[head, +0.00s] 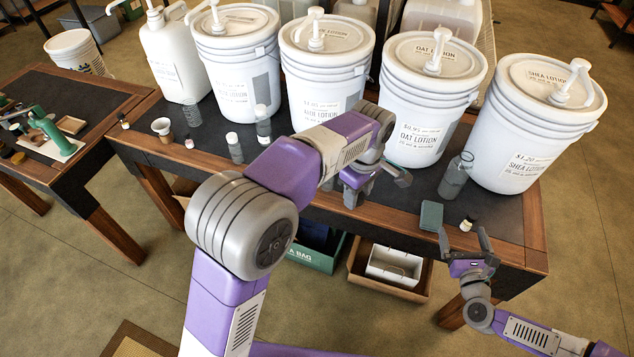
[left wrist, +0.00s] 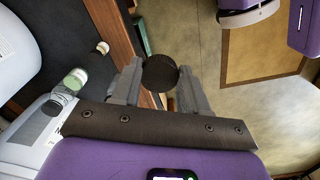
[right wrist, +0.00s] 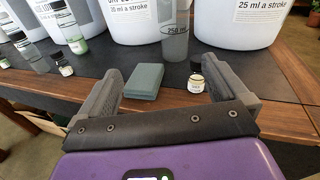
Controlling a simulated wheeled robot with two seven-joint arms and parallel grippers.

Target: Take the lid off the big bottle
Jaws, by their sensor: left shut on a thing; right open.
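My left gripper (head: 354,194) is shut on a dark round lid (left wrist: 160,72), which sits between its fingertips in the left wrist view. No bottle shows under the lid there. A clear grey bottle (head: 455,176) stands upright on the table at the right. Its top looks uncapped, and it also shows in the right wrist view (right wrist: 175,45) with a 250 ml mark. My right gripper (head: 466,246) is open at the table's front edge. A small dark-capped bottle (right wrist: 195,82) stands beyond its fingers, apart from them.
Large white pump buckets (head: 417,95) line the back of the table. A green block (head: 431,216) lies near the front edge, left of the small bottle. Several small bottles (head: 264,122) stand further left. Boxes (head: 393,266) sit below the table.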

